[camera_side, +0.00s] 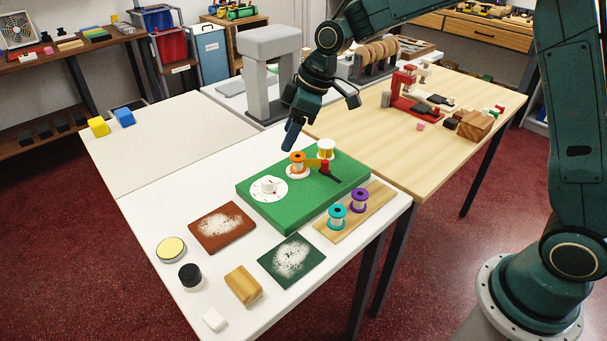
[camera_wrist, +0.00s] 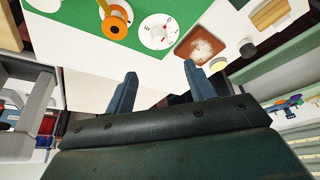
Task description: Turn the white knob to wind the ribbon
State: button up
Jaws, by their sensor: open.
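The white knob (camera_side: 268,185) stands on a round white dial with red marks, at the left part of a green board (camera_side: 255,208). It also shows in the wrist view (camera_wrist: 158,32), beyond my fingertips. On the board are an orange spool (camera_side: 297,158) and a yellow and white spool (camera_side: 326,147), with a short stretch of orange-yellow ribbon (camera_side: 313,162) between them. My gripper (camera_side: 291,133) is above and behind the board, apart from the knob. In the wrist view its two fingers (camera_wrist: 162,84) are spread with nothing between them.
A red post with a black lever (camera_side: 325,167) stands beside the spools. Teal (camera_side: 337,216) and purple (camera_side: 359,200) spools stand on a wooden strip. Brown (camera_side: 222,227) and dark green (camera_side: 291,261) squares lie in front. A grey stand (camera_side: 268,80) rises behind the board.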

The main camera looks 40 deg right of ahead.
aim_at(269, 180)
jog(key=x, duration=1.3)
jog(key=shift+a+f, duration=0.1)
jog(key=shift+f, duration=0.15)
jog(key=c, duration=1)
